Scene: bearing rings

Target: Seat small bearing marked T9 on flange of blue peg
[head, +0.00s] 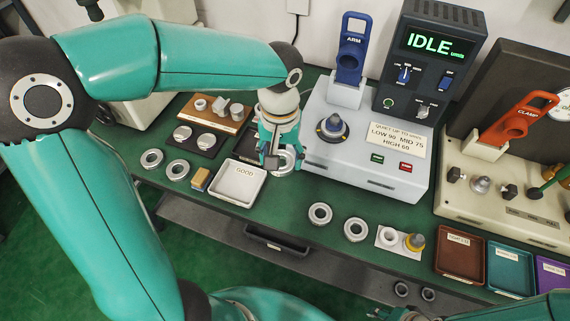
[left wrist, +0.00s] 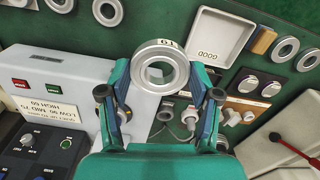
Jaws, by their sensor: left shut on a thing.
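My left gripper (head: 281,163) is shut on a metal bearing ring (head: 289,160), held near the left front corner of the grey test machine. In the left wrist view the ring (left wrist: 160,67) sits between the fingertips, its mark upside down and seeming to read T9. The blue peg (head: 332,126) stands on the machine's top, to the right of the gripper and apart from the ring. In the left wrist view I cannot make the peg out clearly. Part of what seems my right gripper (head: 396,314) shows at the bottom edge; its fingers cannot be read.
The machine (head: 390,178) carries a blue ARM lever (head: 350,55) behind the peg; its display reads IDLE (head: 429,45). A white GOOD tray (head: 238,183) lies left of the gripper. Loose rings (head: 320,213) lie in front. A clamp fixture (head: 500,190) and coloured trays (head: 460,253) stand right.

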